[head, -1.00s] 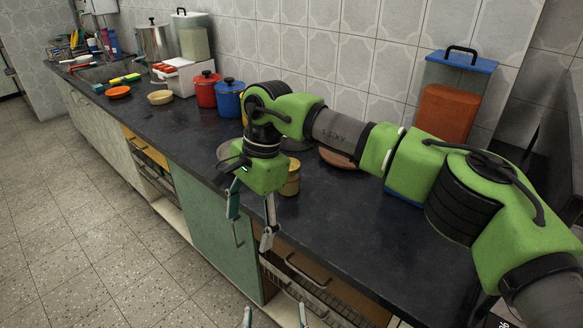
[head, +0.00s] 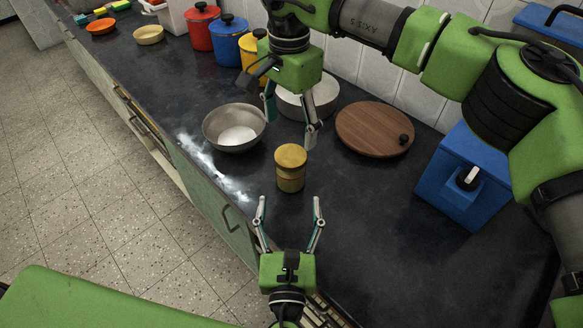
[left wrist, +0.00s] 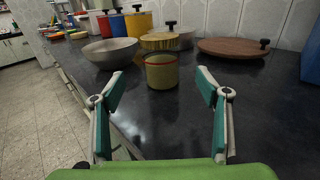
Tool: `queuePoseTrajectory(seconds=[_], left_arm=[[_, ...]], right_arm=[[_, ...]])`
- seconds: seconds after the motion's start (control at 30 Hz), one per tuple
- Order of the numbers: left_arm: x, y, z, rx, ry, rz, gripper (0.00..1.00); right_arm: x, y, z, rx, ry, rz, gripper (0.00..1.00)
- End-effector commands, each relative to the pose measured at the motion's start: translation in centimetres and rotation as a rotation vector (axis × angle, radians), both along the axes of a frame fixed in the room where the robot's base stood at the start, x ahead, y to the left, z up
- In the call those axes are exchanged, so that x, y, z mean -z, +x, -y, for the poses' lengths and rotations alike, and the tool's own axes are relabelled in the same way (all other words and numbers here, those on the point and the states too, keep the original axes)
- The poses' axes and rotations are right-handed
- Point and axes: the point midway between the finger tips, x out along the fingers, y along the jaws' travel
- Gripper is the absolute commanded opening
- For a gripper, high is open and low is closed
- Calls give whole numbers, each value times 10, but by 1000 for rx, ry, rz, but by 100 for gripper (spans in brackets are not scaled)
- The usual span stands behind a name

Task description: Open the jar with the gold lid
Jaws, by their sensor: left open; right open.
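The jar with the gold lid (head: 290,180) stands upright on the dark counter, its gold lid (head: 290,154) on top. It also shows ahead in the left wrist view (left wrist: 161,73). My left gripper (head: 290,203) is open and empty at the counter's front edge, facing the jar, with its fingers spread wider than the jar and short of it. My right gripper (head: 290,130) is open, pointing down, and shows above and just behind the jar in the head view. Its fingers hold nothing, and its exact height over the lid is hard to tell.
A steel bowl (head: 228,133) stands left of the jar, a pale pan (head: 322,97) behind it. A round wooden board (head: 365,130) lies to the right, with a blue container (head: 462,185) beyond. Red (head: 198,32) and blue (head: 229,47) canisters stand at the back left.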

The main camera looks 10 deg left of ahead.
Motion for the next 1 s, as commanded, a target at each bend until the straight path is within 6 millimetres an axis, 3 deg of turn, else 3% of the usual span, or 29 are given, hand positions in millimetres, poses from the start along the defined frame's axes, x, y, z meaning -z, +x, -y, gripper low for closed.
queuePoseTrajectory(seconds=[0.3, 0.5, 0.7, 1.0], left_arm=[[-2, 63, -13, -2, 0, 3, 68], [-1, 94, -19, 0, 0, 2, 68], [0, 109, -22, -1, 0, 0, 68], [0, 111, -22, 0, -1, -1, 68]], right_arm=[[0, 0, 0, 1, 1, -1, 69], [0, 0, 0, 1, 1, 0, 69], [0, 0, 0, 1, 1, 0, 69], [0, 0, 0, 1, 1, 0, 69]])
